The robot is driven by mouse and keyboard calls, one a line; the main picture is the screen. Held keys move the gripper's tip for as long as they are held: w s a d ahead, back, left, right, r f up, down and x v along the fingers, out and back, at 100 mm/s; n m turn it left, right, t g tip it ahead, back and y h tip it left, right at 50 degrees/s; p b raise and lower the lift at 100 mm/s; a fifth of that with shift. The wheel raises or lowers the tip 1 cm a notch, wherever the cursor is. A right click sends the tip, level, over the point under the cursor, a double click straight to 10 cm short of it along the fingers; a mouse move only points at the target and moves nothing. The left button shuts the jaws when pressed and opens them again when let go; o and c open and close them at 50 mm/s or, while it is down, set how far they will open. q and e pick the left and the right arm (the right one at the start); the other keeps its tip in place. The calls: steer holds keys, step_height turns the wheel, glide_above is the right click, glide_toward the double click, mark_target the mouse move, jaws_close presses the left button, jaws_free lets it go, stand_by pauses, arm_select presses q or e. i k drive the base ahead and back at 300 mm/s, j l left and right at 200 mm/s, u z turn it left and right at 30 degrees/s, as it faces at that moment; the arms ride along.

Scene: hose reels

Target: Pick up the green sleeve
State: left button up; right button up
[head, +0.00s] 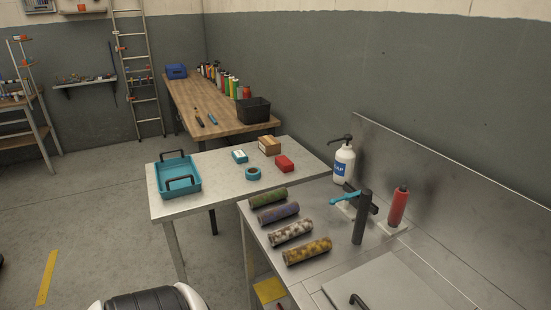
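The green sleeve (268,198) is a dull, mottled green roll lying on its side on the metal counter (262,235). It is the farthest roll in a row near the counter's left edge. In front of it lie a purple-blue sleeve (279,213), a white-and-brown sleeve (291,232) and a yellow-brown sleeve (307,251), with small gaps between them. Nothing covers the green sleeve. Neither of my grippers shows in the head view.
Right of the row stand a dark upright cylinder (360,218), a teal-handled tap (345,199), a red roll (398,207) and a white soap bottle (343,163).

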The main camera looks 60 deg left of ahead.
mark_target(259, 201)
steer(key=u, duration=1.85)
steer(key=z, duration=2.35)
steer(key=u, duration=2.2)
steer(key=i+j+z, duration=0.25)
steer(key=j+z, duration=0.3)
steer(key=i+j+z, duration=0.1)
steer(key=j+z, duration=0.15)
steer(key=j, duration=0.15)
steer(key=i+j+z, duration=0.1)
steer(key=j+z, duration=0.15)
steer(key=j, duration=0.15)
